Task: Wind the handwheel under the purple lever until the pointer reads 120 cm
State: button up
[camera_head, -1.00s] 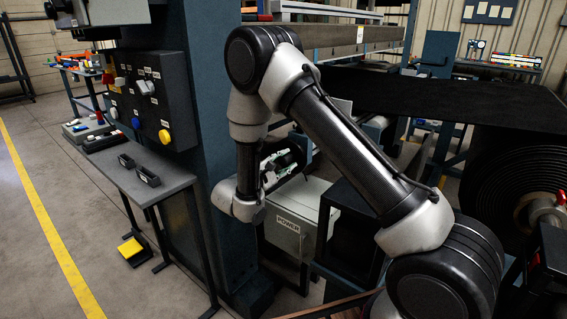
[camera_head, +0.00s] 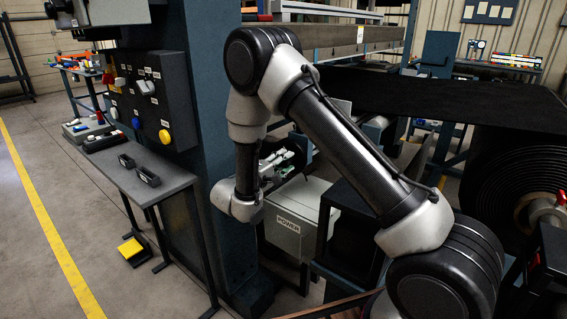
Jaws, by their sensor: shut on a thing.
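My gripper (camera_head: 277,164) is beside the blue press column, behind my own arm's forearm and wrist. It is small in view and seems shut on part of the handwheel, but the grip itself is too small and dark to make out. The handwheel's rim cannot be told apart from the gripper here. I cannot make out the purple lever, the pointer or the scale, so the reading in cm does not show.
A grey cabinet marked POWER (camera_head: 292,222) stands just below the gripper. The blue column (camera_head: 205,130) is close on its left. A control panel (camera_head: 150,100) and a narrow table (camera_head: 150,180) stand further left. A black belt roll (camera_head: 525,190) is at right.

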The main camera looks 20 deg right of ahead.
dwell(0.3)
jog(key=o, duration=1)
jog(key=shift+o, duration=0.2)
jog(key=v, duration=1.2)
